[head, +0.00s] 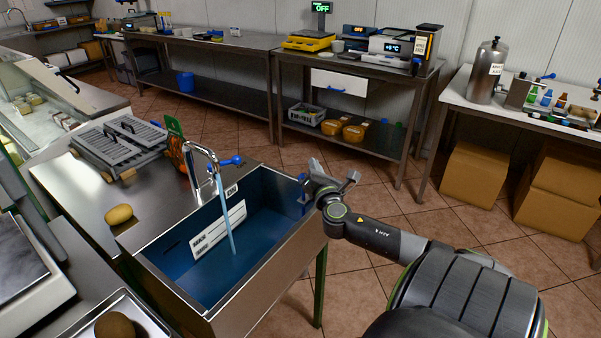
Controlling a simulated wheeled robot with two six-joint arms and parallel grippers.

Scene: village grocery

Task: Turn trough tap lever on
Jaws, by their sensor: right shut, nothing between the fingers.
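The steel trough (297,262) has a blue inside and a white label with MAX and MIN marks on its inner wall. A curved tap (204,150) stands at its back left, and a light blue stream of water (227,222) falls from the spout into the trough. A blue tap lever (232,161) sticks out to the right of the tap. My right gripper (318,172) is shut and empty at the trough's right end, well right of the lever. A small blue part (305,189) shows beside it, partly covered. My left gripper is not in view.
A rack with grey slats (119,143) and a potato-like item (118,214) lie on the counter left of the trough. Benches with scales stand at the back. Cardboard boxes (477,174) sit under the right bench. The tiled floor between is clear.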

